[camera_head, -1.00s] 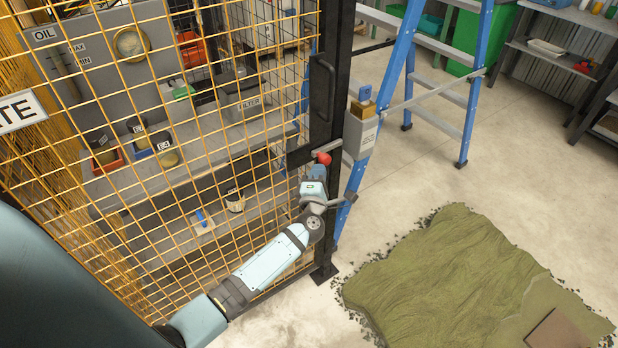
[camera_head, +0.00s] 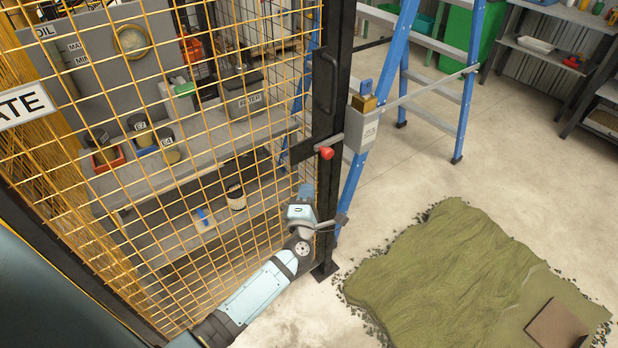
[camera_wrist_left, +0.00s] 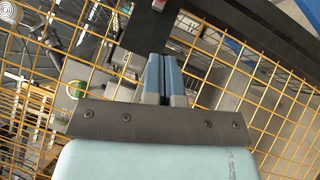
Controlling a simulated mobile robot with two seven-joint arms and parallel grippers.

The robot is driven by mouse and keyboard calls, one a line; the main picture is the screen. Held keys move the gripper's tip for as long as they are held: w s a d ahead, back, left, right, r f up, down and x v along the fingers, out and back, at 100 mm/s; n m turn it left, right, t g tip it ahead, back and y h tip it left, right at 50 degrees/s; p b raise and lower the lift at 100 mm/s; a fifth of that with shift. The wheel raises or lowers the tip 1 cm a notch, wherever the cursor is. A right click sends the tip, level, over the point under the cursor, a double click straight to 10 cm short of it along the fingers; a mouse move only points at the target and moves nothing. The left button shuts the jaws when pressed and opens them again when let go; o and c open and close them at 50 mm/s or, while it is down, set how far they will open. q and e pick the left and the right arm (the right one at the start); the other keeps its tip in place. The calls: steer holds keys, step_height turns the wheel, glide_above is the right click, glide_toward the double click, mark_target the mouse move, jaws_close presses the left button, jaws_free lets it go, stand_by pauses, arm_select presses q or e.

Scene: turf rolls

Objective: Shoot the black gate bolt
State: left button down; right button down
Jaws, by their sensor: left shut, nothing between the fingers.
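The gate bolt sits on the black gate post (camera_head: 327,100). A dark plate (camera_head: 301,151) lies at the post's left, and a grey bar (camera_head: 331,141) crosses the post toward a grey box (camera_head: 361,136). A red knob (camera_head: 327,153) hangs at the bar. I cannot tell how far the bar enters the box. My left gripper (camera_head: 306,189) is below and slightly left of the knob, apart from it and in front of the mesh. Its blue fingers (camera_wrist_left: 164,76) are shut with nothing between them in the left wrist view. My right gripper is not in view.
Yellow mesh (camera_head: 230,120) fills the gate left of the post, with a workbench (camera_head: 130,185) behind it. A blue ladder (camera_head: 396,70) stands behind the box. A green turf piece (camera_head: 430,270) lies on the floor at right. A black handle (camera_head: 325,80) is above the bolt.

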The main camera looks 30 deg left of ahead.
arm_select(q)
steer(key=v, duration=0.4)
steer(key=shift+s+d, duration=0.15)
steer(key=shift+d, duration=0.05)
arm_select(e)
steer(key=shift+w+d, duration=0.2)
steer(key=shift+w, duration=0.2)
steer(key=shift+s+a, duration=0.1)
